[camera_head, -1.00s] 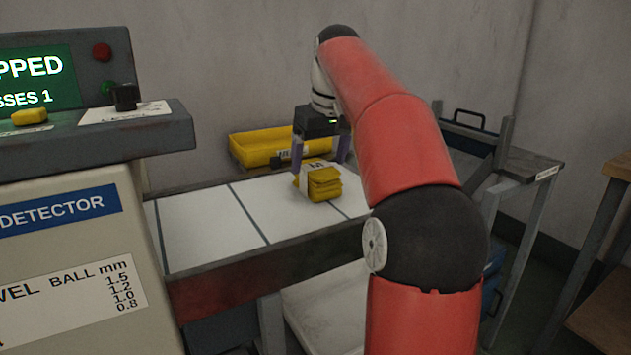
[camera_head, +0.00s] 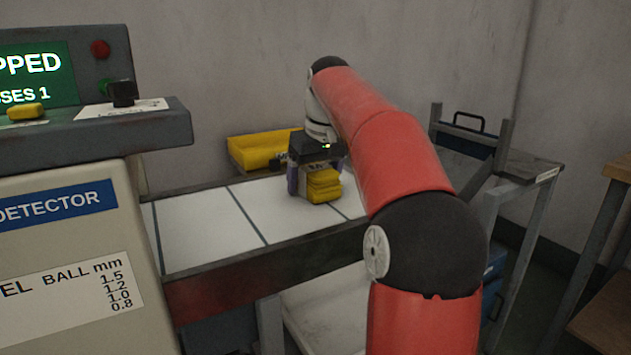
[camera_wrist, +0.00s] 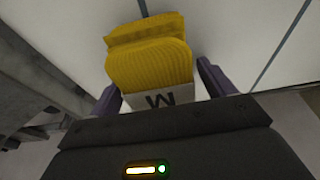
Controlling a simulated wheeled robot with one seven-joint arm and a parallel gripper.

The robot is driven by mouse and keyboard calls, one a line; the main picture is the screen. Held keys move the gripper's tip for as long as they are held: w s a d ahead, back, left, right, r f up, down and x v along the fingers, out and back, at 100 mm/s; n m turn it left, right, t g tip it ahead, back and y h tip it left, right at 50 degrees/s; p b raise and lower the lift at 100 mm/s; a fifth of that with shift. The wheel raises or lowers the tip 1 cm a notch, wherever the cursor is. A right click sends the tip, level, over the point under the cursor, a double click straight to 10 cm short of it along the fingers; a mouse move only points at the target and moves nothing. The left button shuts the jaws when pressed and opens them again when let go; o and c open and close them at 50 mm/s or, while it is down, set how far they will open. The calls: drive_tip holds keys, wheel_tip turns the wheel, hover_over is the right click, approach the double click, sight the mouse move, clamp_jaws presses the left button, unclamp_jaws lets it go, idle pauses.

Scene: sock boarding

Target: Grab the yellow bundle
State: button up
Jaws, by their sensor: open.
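The yellow bundle (camera_head: 324,187) is a stack of folded yellow fabric on the white conveyor surface (camera_head: 210,228). In the wrist view the bundle (camera_wrist: 150,65) has a white band marked "M" (camera_wrist: 160,99) across its near part. My gripper (camera_head: 314,180) is lowered over the bundle. Its purple fingers stand one on each side of the bundle, and in the wrist view the gripper (camera_wrist: 160,88) shows gaps between fingers and bundle. It is open. The head view hides part of the bundle behind the gripper body.
A yellow tray (camera_head: 262,151) stands behind the conveyor. The detector cabinet (camera_head: 65,260) with its screen and buttons is at the left. A grey frame stand (camera_head: 520,170) is at the right. The conveyor left of the bundle is clear.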

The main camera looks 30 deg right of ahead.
drive_tip(key=shift+f, duration=0.1)
drive_tip(key=shift+c, duration=0.3)
drive_tip(key=c, duration=1.1)
drive_tip(key=shift+c, duration=0.2)
